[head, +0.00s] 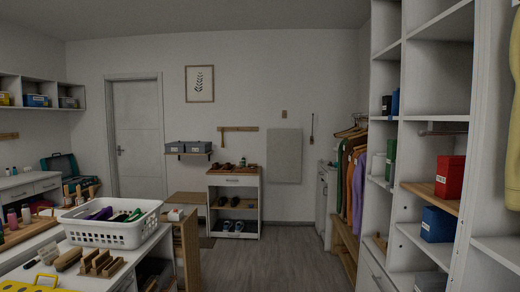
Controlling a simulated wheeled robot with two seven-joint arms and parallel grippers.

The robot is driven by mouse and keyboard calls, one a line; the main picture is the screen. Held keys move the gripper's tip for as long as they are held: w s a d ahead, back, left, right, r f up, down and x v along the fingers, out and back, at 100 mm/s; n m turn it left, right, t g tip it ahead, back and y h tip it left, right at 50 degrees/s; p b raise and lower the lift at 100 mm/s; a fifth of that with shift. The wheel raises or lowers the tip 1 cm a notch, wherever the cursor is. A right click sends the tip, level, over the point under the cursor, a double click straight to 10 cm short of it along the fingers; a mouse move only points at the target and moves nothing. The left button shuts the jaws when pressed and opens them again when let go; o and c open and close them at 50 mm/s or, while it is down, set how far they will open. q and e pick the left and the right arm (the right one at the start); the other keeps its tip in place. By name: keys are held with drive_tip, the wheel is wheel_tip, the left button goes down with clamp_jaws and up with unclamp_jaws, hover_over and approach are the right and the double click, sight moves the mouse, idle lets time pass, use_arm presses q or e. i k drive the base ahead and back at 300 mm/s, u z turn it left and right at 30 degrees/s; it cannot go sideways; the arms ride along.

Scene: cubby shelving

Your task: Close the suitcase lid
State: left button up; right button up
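A small dark teal case (62,168) is at the far left, beyond the white counter, and its lid looks raised. It is the only suitcase-like thing I can make out, and it is too small and dim to tell what is inside. Neither of my grippers shows in the head view, so their state and their distance from the case cannot be seen.
A white basket (112,226) of mixed items stands on the near-left table, with wooden blocks (101,263) in front. Cubby shelving (437,110) with a red box (450,176) and blue box (438,224) lines the right. The grey floor (262,262) between is clear.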

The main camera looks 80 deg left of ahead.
sight(66, 164)
drive_tip(key=u, duration=2.9)
drive_tip(key=i, duration=7.05)
drive_tip(key=u, duration=2.9)
drive_tip(key=i, duration=0.55)
drive_tip(key=z, duration=0.1)
